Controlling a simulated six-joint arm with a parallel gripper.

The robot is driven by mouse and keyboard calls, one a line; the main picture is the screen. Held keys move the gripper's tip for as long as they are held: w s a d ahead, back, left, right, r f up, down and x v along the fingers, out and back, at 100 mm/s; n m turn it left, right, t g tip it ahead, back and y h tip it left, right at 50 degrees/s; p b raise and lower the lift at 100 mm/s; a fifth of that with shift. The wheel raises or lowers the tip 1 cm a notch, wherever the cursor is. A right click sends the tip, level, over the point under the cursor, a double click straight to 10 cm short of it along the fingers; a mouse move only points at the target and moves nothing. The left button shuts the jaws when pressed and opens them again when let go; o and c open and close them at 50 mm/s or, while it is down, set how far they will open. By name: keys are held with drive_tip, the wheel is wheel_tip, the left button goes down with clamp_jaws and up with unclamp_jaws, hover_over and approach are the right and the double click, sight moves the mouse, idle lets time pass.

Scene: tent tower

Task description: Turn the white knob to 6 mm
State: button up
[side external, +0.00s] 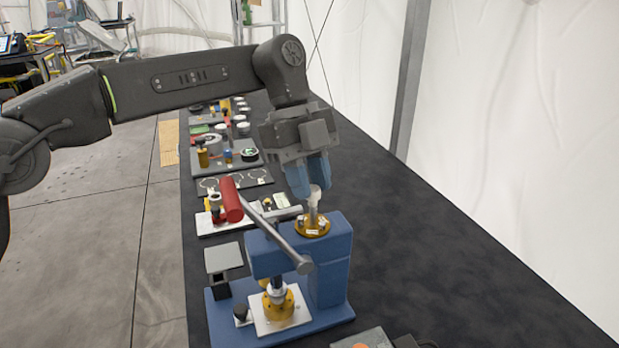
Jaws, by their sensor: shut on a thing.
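The white knob (315,193) stands upright on a brass-coloured dial plate (312,226) on top of the blue press (332,262). My gripper (308,188) comes down from above, its blue fingers shut on the knob's top. The fingers hide part of the knob. The scale marks on the dial plate are too small to read here, so I cannot tell the setting.
A lever with a red handle (231,200) slants across the front of the press, close to my gripper's left. Several boards of parts line the table behind. The dark table (450,270) is clear on the right.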

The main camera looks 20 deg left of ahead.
drive_tip(key=o, duration=0.9)
drive_tip(key=shift+v, duration=3.75)
